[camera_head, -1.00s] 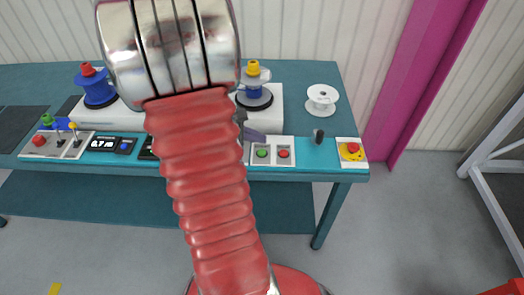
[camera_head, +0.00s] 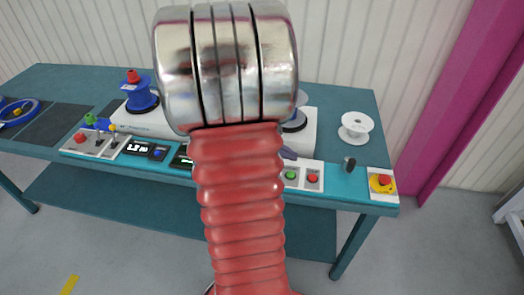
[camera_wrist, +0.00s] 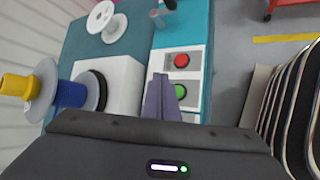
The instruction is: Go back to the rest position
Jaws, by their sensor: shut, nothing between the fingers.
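My gripper (camera_wrist: 161,98) shows in the wrist view as two purple-grey fingers closed together, with nothing between them. It points over the front of the bench, beside the green button (camera_wrist: 181,91) and the red button (camera_wrist: 182,60). In the head view my arm stands nearly upright in the middle and hides most of the gripper; only a small purple-grey part shows beside the button panel (camera_head: 302,188).
The teal bench (camera_head: 346,97) carries a white winding machine (camera_head: 135,122) with a blue reel (camera_head: 138,96), an empty white reel (camera_head: 356,126), a dark knob (camera_head: 349,164) and a yellow-red emergency stop (camera_head: 382,183). A magenta post (camera_head: 460,95) stands right.

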